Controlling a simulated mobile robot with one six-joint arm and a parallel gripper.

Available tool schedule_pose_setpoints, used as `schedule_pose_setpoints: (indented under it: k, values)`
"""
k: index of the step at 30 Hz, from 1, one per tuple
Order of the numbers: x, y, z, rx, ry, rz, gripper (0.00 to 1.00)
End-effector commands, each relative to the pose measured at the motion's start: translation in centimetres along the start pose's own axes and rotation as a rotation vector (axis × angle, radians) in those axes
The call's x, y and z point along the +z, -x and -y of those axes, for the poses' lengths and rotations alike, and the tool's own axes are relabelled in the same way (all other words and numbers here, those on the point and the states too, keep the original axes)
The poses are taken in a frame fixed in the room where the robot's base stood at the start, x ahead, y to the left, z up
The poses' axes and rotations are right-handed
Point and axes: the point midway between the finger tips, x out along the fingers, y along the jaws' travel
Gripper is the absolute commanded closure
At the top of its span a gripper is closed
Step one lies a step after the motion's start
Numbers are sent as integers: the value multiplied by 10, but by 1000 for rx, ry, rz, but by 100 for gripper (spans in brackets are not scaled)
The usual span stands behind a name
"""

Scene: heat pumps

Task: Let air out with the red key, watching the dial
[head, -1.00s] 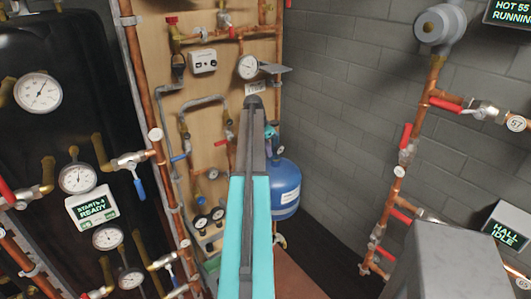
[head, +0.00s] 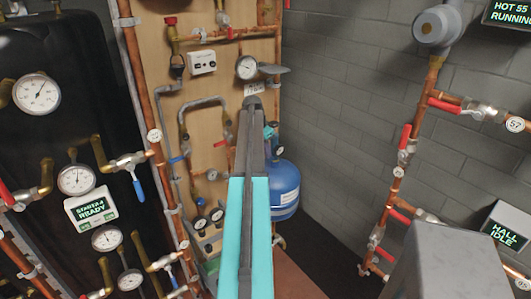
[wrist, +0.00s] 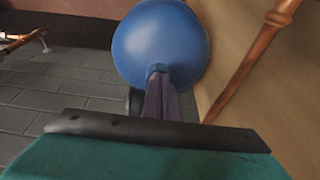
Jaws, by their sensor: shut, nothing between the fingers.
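A small dark red piece (head: 171,21) sits on top of a brass fitting at the upper left of the wooden board; I cannot tell whether it is the red key. A round white dial (head: 246,67) is on the board's upper right, with a small tag below it; its reading is too small to make out. My gripper (wrist: 159,72) shows in the wrist view as narrow purple-grey fingers, shut and empty, pointing toward a blue tank (wrist: 158,38). I cannot tell whether they touch it.
The blue tank also shows in the head view (head: 284,188), right of my arm. Copper pipes with red-handled valves (head: 405,137) line the right wall. A grey box (head: 450,265) stands front right.

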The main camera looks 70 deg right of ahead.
Motion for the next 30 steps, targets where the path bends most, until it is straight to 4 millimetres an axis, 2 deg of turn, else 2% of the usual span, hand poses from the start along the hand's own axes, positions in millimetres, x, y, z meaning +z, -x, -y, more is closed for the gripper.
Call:
schedule_pose_setpoints:
  k: [1, 5, 21, 30]
  values:
    - [-1, -6, -5, 13, -2, 1, 100]
    - [0, 4, -5, 11, 0, 1, 100]
    - [8, 74, -2, -5, 10, -3, 100]
    - [10, 87, -2, -8, 14, -4, 100]
